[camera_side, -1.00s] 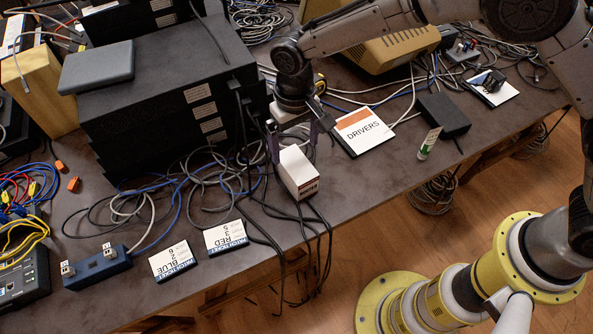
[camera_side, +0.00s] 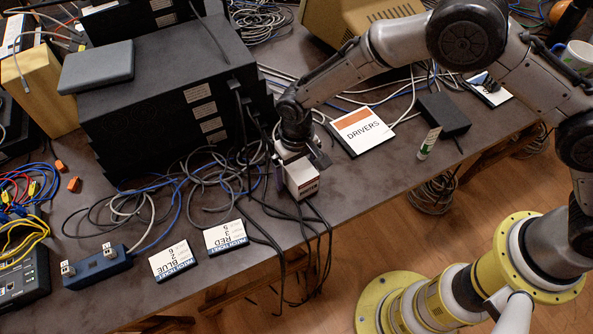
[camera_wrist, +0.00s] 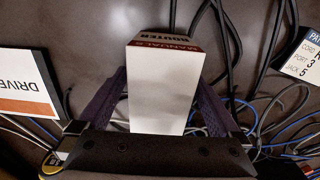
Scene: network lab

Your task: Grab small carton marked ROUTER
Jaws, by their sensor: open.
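The small white carton (camera_side: 302,182) stands near the table's front edge in the side view. In the wrist view the carton (camera_wrist: 161,85) shows a blank white face and a dark red strip that reads MANUALS and ROUTER. My gripper (camera_side: 296,176) is lowered over it from above. In the wrist view the open gripper (camera_wrist: 161,105) has one purple finger on each side of the carton. The fingers look apart from its sides, though the exact gaps are hard to judge.
A DRIVERS sleeve (camera_side: 361,132) lies right of the carton. Black cables (camera_side: 262,240) hang over the front edge beside it. RED (camera_side: 226,238) and BLUE (camera_side: 173,261) cards lie to the left. A black equipment stack (camera_side: 170,110) stands behind. A black box (camera_side: 444,114) is further right.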

